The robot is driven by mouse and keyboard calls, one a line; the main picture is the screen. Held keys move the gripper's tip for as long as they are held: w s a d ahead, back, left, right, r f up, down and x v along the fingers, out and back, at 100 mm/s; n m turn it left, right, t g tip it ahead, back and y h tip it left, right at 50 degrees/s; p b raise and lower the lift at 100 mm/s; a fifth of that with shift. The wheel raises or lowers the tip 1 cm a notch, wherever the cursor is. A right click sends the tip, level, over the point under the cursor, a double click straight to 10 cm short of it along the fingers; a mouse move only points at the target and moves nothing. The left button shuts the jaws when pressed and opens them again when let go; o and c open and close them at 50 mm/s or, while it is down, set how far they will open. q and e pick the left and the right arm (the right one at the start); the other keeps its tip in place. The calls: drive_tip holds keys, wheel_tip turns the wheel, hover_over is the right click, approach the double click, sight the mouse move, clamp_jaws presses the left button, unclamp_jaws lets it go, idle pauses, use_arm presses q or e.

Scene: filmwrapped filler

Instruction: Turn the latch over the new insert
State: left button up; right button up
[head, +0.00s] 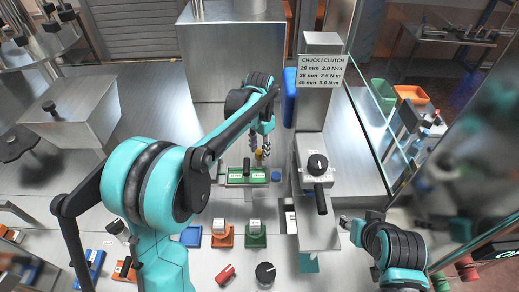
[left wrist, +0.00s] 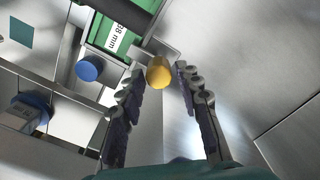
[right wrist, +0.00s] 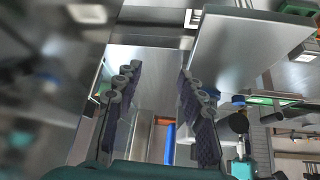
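The green insert (head: 238,177), marked 38 mm in the left wrist view (left wrist: 112,32), sits in a metal holder on the bench. A yellow-capped latch knob (left wrist: 159,72) is at the insert's edge; it also shows in the head view (head: 259,155). My left gripper (left wrist: 155,78) is open, with its fingers on either side of the yellow knob. I cannot tell whether they touch it. A blue knob (left wrist: 89,68) is beside the insert. My right gripper (right wrist: 158,78) is open and empty, low at the right of the bench in the head view (head: 344,222).
An orange block (head: 222,241) and a dark green block (head: 255,241) stand in front of the holder. A black-handled device (head: 317,165) stands right of it, under the chuck/clutch sign (head: 321,72). A red part (head: 225,274) and a black knob (head: 265,272) lie nearer.

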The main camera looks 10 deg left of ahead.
sight(259, 151)
use_arm(q)
wheel_tip(259, 151, up, 12)
drive_tip(key=shift+f, duration=0.15)
drive_tip(key=shift+s+f, duration=0.1)
drive_tip(key=shift+f, duration=0.05)
idle(0.5)
